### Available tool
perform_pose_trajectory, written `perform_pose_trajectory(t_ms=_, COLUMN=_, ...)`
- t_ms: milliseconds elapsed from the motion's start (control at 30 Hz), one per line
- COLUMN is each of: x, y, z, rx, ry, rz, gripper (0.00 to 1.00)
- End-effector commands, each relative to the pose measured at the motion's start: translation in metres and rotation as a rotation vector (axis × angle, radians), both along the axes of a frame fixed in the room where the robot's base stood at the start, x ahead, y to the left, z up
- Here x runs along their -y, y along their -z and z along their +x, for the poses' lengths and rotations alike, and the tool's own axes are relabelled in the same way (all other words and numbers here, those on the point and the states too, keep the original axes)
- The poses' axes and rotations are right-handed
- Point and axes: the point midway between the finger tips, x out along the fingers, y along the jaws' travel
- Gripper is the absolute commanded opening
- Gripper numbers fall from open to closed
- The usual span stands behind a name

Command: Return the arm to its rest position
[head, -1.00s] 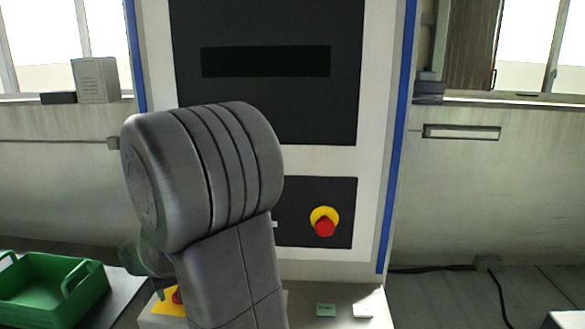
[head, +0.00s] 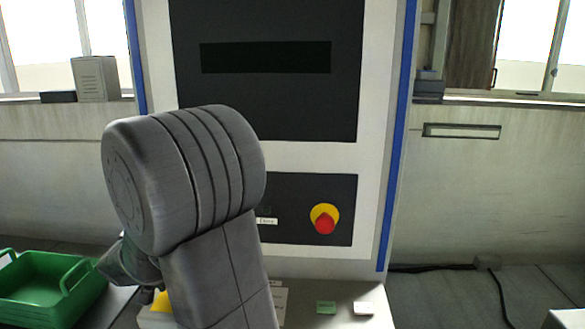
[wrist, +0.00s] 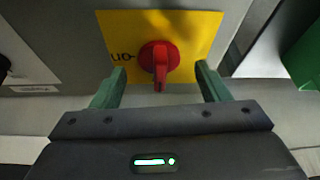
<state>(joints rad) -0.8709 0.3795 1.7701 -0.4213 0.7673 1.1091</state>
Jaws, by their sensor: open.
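In the wrist view my gripper (wrist: 160,88) is open, its two green fingers apart with nothing between them touching. Beyond the fingers is a red rotary switch (wrist: 159,60) on a yellow plate (wrist: 197,35), with its handle pointing down in the picture. Only a corner of the yellow plate shows there (head: 160,303).
A green crate (head: 45,291) stands at the lower left. The cabinet carries a red emergency button (head: 325,224) on a yellow collar. Free space lies right of the cabinet.

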Motion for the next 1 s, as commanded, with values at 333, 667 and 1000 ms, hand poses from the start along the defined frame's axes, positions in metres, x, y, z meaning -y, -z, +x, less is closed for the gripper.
perform_pose_trajectory(t_ms=333, x=-0.001, y=0.0, z=0.0, rx=0.0, ry=0.104, rz=0.001, gripper=0.69)
perform_pose_trajectory(t_ms=667, x=0.0, y=0.0, z=0.0, rx=0.0, ry=0.107, rz=0.001, gripper=0.69)
perform_pose_trajectory(t_ms=1000, x=0.028, y=-0.01, z=0.008, rx=0.015, ry=0.145, rz=0.015, gripper=0.69)
